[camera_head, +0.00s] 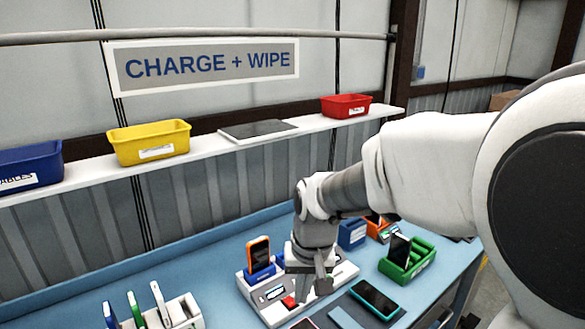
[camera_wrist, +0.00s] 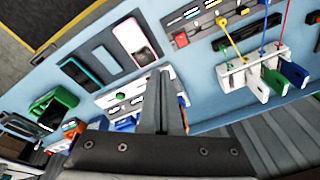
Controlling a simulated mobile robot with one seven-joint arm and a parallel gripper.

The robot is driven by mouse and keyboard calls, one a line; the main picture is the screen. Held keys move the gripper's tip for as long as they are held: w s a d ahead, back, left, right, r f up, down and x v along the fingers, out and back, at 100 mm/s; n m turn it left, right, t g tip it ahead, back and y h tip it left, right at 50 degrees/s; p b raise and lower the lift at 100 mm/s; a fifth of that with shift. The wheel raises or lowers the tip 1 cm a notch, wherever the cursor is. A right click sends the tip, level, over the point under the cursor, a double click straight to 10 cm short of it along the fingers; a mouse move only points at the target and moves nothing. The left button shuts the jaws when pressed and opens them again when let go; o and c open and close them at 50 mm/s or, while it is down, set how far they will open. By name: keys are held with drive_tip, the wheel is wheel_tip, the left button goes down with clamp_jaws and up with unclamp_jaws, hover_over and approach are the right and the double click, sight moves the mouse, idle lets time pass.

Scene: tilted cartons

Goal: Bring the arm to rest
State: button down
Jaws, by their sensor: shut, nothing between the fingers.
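My arm reaches in from the right in the head view and bends down over the blue workbench (camera_head: 215,254). My gripper (camera_head: 321,287) points down over the white charging dock (camera_head: 250,290), in front of part of it. Its fingers are together and empty; in the wrist view the gripper (camera_wrist: 165,80) also shows shut, covering part of the dock (camera_wrist: 117,106). I cannot tell whether the fingertips touch the dock. An orange-framed phone (camera_head: 258,252) stands upright in a blue holder at the dock's left.
A teal-edged phone (camera_head: 376,298) lies on the bench to the gripper's right. A green holder (camera_head: 416,262) with a dark phone is beyond it. A white rack (camera_head: 185,312) with upright devices is at left. Yellow (camera_head: 150,142) and red (camera_head: 346,106) bins sit on the shelf.

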drive_tip(key=s+d+r+t, duration=0.2)
drive_tip(key=s+d+r, duration=0.2)
drive_tip(key=s+d, duration=0.2)
drive_tip(key=s+d+r+t+h, duration=0.1)
drive_tip(key=s+d+r, duration=0.4)
drive_tip(key=s, duration=0.5)
drive_tip(key=shift+d+m+t, duration=0.4)
drive_tip(key=shift+d+t, duration=0.1)
drive_tip(key=shift+d, duration=0.15)
drive_tip(key=shift+w+r, duration=0.1)
